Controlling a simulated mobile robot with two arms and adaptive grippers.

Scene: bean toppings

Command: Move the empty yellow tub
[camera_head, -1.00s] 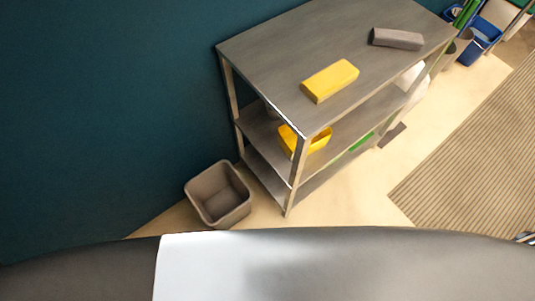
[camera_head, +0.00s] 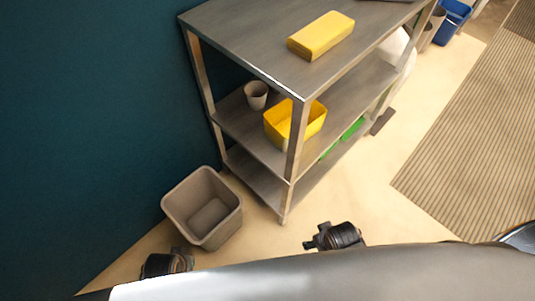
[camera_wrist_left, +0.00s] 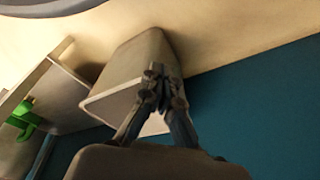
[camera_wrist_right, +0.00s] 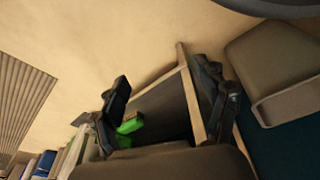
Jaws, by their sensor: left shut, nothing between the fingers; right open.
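The yellow tub (camera_head: 291,122) stands upright on the middle shelf of a metal rack, partly behind the rack's front corner post; the inside that shows looks empty. My left gripper (camera_head: 170,262) is low at the bottom left, near the grey bin; in the left wrist view (camera_wrist_left: 155,76) its fingers are together with nothing between them. My right gripper (camera_head: 318,240) is in front of the rack's foot, well below the tub. In the right wrist view (camera_wrist_right: 165,95) its fingers are wide apart and empty. The tub cannot be made out in the wrist views.
The metal rack (camera_head: 240,40) carries a yellow block (camera_head: 321,36) on top and a small pale cup (camera_head: 256,95) left of the tub. A grey bin (camera_head: 203,207) stands on the floor at its left. Open floor (camera_head: 365,195) lies right of the rack.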

